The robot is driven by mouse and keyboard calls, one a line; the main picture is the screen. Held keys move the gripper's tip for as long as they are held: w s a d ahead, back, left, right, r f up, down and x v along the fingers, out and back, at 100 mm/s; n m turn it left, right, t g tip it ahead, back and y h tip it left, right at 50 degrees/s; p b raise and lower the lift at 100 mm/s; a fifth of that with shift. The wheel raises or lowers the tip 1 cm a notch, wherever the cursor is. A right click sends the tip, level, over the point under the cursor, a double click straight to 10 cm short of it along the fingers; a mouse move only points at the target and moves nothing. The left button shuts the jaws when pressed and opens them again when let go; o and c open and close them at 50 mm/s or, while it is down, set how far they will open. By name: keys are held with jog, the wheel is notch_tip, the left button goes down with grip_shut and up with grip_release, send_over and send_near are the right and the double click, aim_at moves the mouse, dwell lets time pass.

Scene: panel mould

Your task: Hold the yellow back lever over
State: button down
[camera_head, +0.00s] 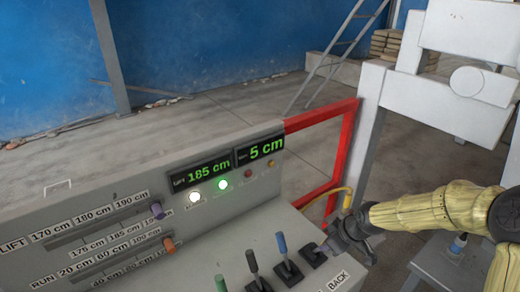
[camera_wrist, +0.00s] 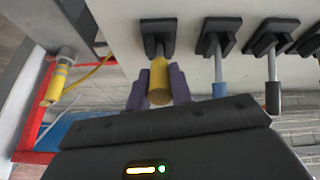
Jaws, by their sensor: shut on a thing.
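The yellow back lever (camera_wrist: 158,78) stands in its black base in the wrist view, with its handle between the two purple fingers of my gripper (camera_wrist: 158,92). My gripper is shut on that handle. In the head view my gripper (camera_head: 346,236) is at the right end of the panel, above the word BACK (camera_head: 338,281). There the yellow handle is hidden behind my gripper, and only the lever's black base (camera_head: 313,255) shows. I cannot tell exactly how far the lever is tilted.
The blue lever (camera_head: 281,243) stands just left of the yellow one, then a dark grey lever (camera_head: 252,262) and a green lever (camera_head: 220,284). White and green lamps glow. A red frame (camera_head: 343,150) stands behind.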

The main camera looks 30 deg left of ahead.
jog(key=shift+d+f, duration=0.1)
jog(key=shift+f, duration=0.05)
jog(key=w+a+r+p, duration=0.1)
jog(key=w+a+r, duration=0.1)
jog(key=a, duration=0.3)
jog(key=shift+w+r, duration=0.2)
jog(key=shift+r, duration=0.15)
jog(key=c, duration=1.3)
grip_release()
jog(key=shift+r, duration=0.15)
jog(key=shift+o, duration=0.2)
jog(key=shift+s+d, duration=0.1)
jog(key=shift+s, duration=0.05)
jog(key=b+v, duration=0.2)
jog(key=v, duration=1.5)
jog(key=shift+d, duration=0.15)
